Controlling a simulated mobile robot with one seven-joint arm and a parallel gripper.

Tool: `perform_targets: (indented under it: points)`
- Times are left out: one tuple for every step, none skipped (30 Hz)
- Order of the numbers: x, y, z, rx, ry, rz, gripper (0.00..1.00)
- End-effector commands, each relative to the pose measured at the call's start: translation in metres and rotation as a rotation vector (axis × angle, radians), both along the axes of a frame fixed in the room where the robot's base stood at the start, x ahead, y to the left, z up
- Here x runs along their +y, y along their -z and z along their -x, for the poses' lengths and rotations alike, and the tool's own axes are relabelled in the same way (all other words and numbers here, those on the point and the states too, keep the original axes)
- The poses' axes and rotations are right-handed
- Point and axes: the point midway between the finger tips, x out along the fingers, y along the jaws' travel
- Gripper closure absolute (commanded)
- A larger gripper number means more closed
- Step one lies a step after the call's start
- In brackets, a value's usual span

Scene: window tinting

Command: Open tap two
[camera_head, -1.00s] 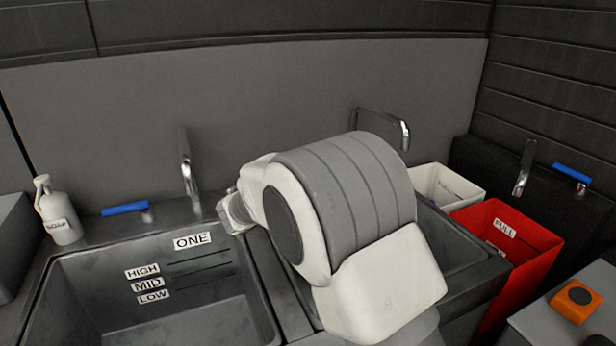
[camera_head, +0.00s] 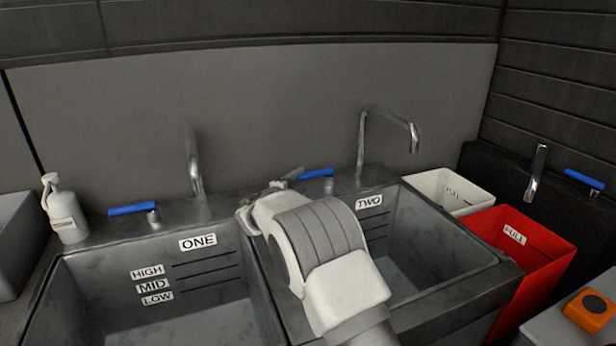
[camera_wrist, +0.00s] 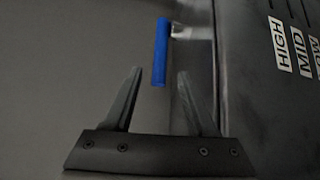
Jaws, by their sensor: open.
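The blue lever of tap two (camera_head: 316,174) sits on the back ledge behind sink two (camera_head: 435,255). Its curved metal spout (camera_head: 388,118) rises to the right. My gripper (camera_head: 292,178) is just left of the lever, partly hidden by my own wrist in the head view. In the wrist view, my open gripper (camera_wrist: 160,71) points at the blue lever (camera_wrist: 161,52). The lever's near end shows between the two fingertips, with a gap on each side. The metal pivot (camera_wrist: 183,32) is at its far end.
Sink one (camera_head: 215,315) is at left, with its own blue lever (camera_head: 132,209), spout (camera_head: 194,165) and a soap bottle (camera_head: 64,210). A white bin (camera_head: 450,190) and a red bin (camera_head: 535,255) stand right of sink two. Another blue lever (camera_head: 584,179) is at far right.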

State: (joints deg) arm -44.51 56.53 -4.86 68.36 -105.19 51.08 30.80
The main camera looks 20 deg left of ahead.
Motion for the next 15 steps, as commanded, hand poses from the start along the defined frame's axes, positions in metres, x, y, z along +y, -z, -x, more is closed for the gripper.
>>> perform_targets:
  points:
    - [-0.003, 0.002, -0.009, 0.0, 0.002, -0.001, 0.43]
    - [-0.003, 0.003, -0.013, 0.001, 0.001, 0.0, 0.43]
    - [-0.003, 0.003, -0.019, 0.0, 0.001, -0.002, 0.43]
    - [-0.004, 0.004, -0.023, 0.001, 0.001, -0.001, 0.43]
    - [-0.005, 0.005, -0.028, 0.001, 0.001, 0.0, 0.43]
    - [-0.006, 0.005, -0.033, -0.001, 0.002, -0.002, 0.43]
    - [-0.007, 0.006, -0.037, 0.0, 0.001, -0.001, 0.43]
    - [-0.006, 0.006, -0.04, 0.0, 0.001, 0.0, 0.43]
    - [-0.006, 0.006, -0.044, 0.0, 0.0, -0.001, 0.43]
    - [-0.007, 0.007, -0.046, 0.0, 0.0, -0.001, 0.43]
    - [-0.007, 0.008, -0.049, 0.001, 0.0, 0.0, 0.43]
    - [-0.008, 0.008, -0.052, 0.001, 0.001, -0.001, 0.43]
    - [-0.008, 0.008, -0.054, 0.001, 0.001, -0.001, 0.43]
    - [-0.009, 0.008, -0.055, 0.001, 0.001, -0.001, 0.43]
    - [-0.009, 0.008, -0.057, 0.001, 0.001, -0.001, 0.43]
